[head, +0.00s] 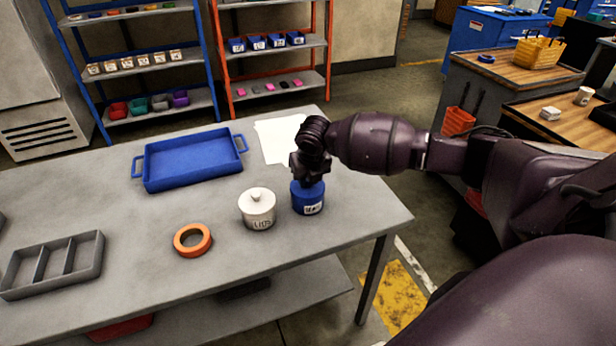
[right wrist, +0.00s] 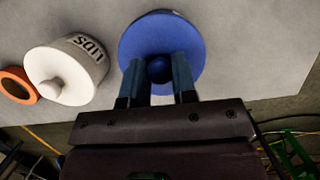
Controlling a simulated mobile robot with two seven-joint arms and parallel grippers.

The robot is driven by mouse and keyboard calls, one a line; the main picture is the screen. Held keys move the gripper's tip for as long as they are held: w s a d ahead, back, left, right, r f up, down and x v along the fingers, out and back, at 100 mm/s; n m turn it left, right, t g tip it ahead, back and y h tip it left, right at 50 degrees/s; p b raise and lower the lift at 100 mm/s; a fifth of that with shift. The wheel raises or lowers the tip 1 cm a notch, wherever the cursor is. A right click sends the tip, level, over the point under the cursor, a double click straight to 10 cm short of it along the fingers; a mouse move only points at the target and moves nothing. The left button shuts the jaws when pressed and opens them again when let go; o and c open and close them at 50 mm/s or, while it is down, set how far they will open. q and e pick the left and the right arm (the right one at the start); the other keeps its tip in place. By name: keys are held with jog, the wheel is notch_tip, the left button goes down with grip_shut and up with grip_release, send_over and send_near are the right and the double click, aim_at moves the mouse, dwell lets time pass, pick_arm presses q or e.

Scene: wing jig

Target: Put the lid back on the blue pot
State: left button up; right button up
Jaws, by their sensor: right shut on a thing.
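The blue pot (head: 308,203) stands upright on the grey table, with a white label on its front. My right gripper (head: 307,180) is directly above it, pointing down. In the right wrist view, the two fingers (right wrist: 158,72) close on the round knob of the blue lid (right wrist: 160,32). The lid lies over the pot and hides its opening. I cannot tell whether it rests fully on the rim. My left gripper is not in view.
A white lidded pot (head: 258,212) marked LIDS stands close to the left of the blue pot. An orange ring (head: 192,240), a grey divided tray (head: 53,264), a blue tray (head: 190,160) and white paper (head: 277,140) lie on the table (head: 120,220). The table's right edge is near.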

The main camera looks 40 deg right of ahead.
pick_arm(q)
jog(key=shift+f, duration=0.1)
pick_arm(e)
jog(key=o, duration=1.5)
jog(key=shift+c, duration=0.2)
jog(key=shift+r, duration=0.1)
pick_arm(q)
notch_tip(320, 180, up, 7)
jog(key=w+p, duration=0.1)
jog(key=p, duration=0.4)
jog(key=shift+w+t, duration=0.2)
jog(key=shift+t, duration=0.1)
pick_arm(e)
jog(key=shift+r, duration=3.4)
grip_shut()
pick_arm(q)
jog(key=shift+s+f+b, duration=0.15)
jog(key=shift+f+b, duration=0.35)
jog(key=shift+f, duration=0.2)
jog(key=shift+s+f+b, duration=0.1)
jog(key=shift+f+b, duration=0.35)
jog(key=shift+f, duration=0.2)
pick_arm(e)
jog(key=shift+f, duration=2.7)
